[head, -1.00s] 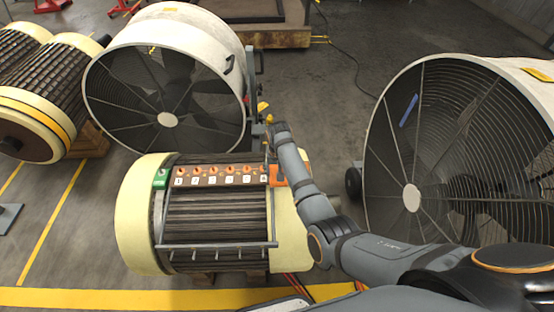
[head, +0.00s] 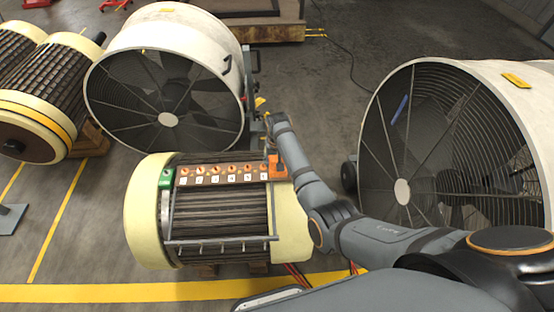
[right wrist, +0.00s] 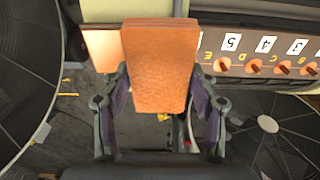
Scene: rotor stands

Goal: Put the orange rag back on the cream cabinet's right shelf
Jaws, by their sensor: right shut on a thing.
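The orange rag (right wrist: 160,62) is a folded, block-like piece between the fingers of my right gripper (right wrist: 158,88), which is shut on it. In the head view the rag (head: 275,168) shows at the right end of the numbered strip, below my right wrist; the fingers are hard to make out there. A cream-ended drum (head: 145,215) is the nearest match for the cream cabinet. A flat tan panel (right wrist: 102,48), possibly the right shelf, lies partly behind the rag in the right wrist view. I cannot tell whether they touch. My left gripper is not in view.
The numbered strip (head: 222,174) has several orange knobs and a green piece (head: 166,178) at its left end. One large fan (head: 165,80) stands behind the drum, another (head: 450,130) to the right. Open floor (head: 310,90) lies between the fans.

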